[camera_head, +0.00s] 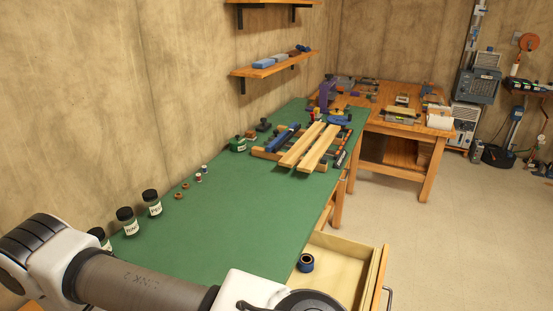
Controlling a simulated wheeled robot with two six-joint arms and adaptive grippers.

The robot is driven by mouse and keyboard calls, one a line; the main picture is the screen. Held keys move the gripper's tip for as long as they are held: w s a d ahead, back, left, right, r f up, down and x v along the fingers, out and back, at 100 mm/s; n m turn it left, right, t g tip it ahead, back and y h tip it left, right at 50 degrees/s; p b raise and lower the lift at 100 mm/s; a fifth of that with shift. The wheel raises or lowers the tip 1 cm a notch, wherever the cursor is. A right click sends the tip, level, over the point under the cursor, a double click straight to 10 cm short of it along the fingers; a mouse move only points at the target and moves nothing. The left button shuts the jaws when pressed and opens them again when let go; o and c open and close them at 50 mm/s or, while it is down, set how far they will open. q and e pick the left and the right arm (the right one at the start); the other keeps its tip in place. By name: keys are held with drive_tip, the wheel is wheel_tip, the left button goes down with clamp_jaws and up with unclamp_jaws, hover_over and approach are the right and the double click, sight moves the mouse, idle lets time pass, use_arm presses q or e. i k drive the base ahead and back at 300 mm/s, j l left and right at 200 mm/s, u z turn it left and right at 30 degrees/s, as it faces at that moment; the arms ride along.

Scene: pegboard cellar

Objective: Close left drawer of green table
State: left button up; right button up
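The green table (195,232) runs along the wall from the lower left toward the back. A wooden drawer (347,262) stands pulled out from the table's right side, near the bottom of the view. A blue ring-shaped roll (306,263) lies inside it. The drawer's front panel is at its right, with a metal handle (389,298) on the outer face. My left arm reaches across the bottom of the view, over the near part of the table and beside the drawer. Neither gripper shows.
Dark jars (152,203) and small spools stand along the wall side of the table. Wooden planks (308,147) and tools lie farther back. A wooden workbench (397,124) stands beyond. The floor (455,235) right of the drawer is clear.

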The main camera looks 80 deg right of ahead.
sight(351, 272)
drive_tip(key=k+j+z, duration=0.15)
drive_tip(key=z, duration=0.25)
drive_tip(key=k+z, duration=0.25)
drive_tip(key=z, duration=0.2)
drive_tip(key=k+z, duration=0.25)
drive_tip(key=z, duration=1.85)
drive_tip(key=l+u, duration=0.15)
drive_tip(key=u, duration=1)
